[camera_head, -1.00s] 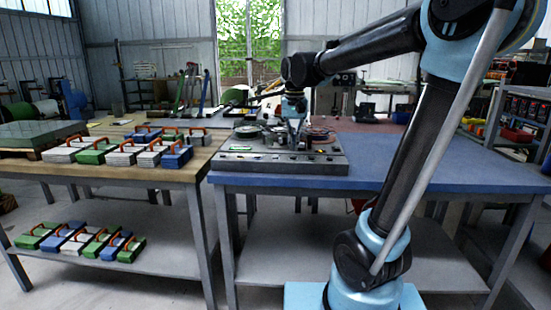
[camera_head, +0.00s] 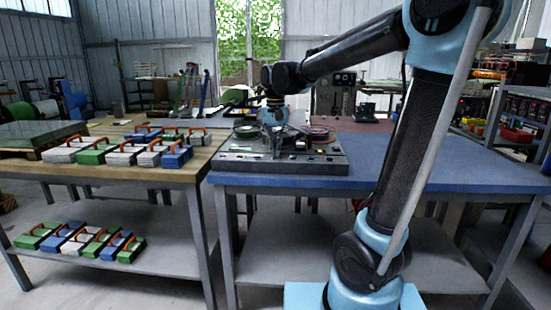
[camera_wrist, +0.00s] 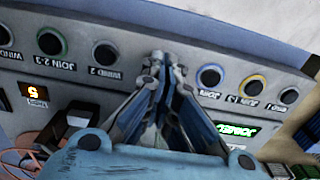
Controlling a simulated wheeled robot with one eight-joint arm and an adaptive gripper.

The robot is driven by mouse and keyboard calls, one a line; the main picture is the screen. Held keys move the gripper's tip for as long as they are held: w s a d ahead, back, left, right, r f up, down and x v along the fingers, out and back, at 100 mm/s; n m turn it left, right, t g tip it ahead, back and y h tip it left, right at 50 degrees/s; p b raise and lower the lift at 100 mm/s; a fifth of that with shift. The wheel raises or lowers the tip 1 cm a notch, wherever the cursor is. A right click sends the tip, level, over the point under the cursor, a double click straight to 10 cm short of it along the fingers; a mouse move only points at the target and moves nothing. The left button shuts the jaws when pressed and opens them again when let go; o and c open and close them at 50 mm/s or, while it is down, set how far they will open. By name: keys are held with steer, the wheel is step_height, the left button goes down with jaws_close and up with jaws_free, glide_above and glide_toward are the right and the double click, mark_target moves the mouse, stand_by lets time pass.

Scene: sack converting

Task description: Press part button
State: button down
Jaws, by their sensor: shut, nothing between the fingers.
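Left of my fingers are a button labelled WIND 2 (camera_wrist: 105,54) and one labelled JOIN 2-3 (camera_wrist: 51,41). I can read no PART label; the panel behind my fingers is hidden. My gripper (camera_wrist: 160,58) is shut and empty, pointing at the panel's button row. In the head view my gripper (camera_head: 275,150) is over the panel; contact cannot be told.
A red-digit display (camera_wrist: 33,92) and a green-lit display (camera_wrist: 237,130) show on the panel. The wooden table (camera_head: 100,170) at left holds several handled stacks. The blue table (camera_head: 400,172) is clear right of the panel.

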steer(key=shift+f, duration=0.45)
steer(key=shift+r, duration=1.25)
steer(key=shift+d, duration=0.15)
stand_by(1.2)
